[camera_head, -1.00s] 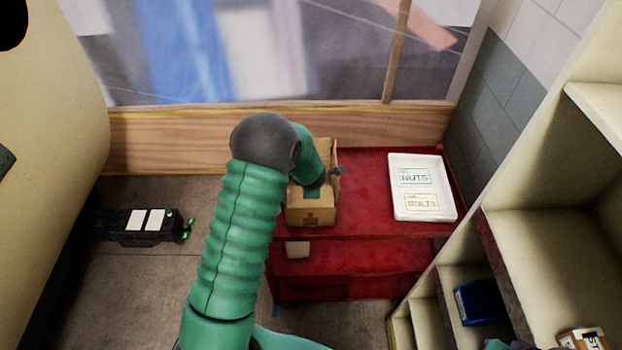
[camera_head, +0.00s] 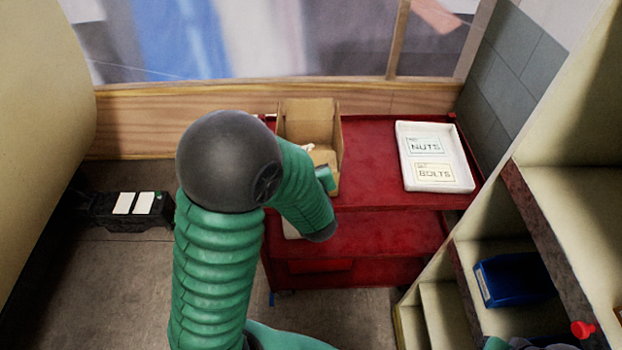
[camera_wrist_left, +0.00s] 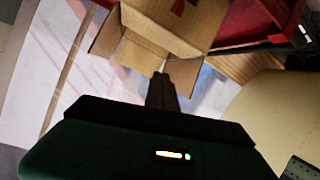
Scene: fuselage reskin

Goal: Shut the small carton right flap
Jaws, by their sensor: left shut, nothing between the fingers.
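The small cardboard carton (camera_head: 308,122) stands open on the red cart, partly hidden by my left arm. Its back panel and right side (camera_head: 336,160) stand up; the near side is hidden. In the left wrist view the carton (camera_wrist_left: 175,22) is at the top, with flaps spread outward, one on the left (camera_wrist_left: 105,38), one in the middle (camera_wrist_left: 140,56) and one on the right (camera_wrist_left: 188,74). My left gripper (camera_wrist_left: 160,80) is shut and empty, its tip close to the middle and right flaps. Contact cannot be told. In the head view the fingers are hidden.
The red cart (camera_head: 385,170) carries a white tray (camera_head: 435,185) labelled nuts and bolts, right of the carton. Cream shelves (camera_head: 560,210) with a blue bin (camera_head: 512,279) stand at the right. A black device (camera_head: 130,210) lies on the floor at left. A wooden ledge runs behind.

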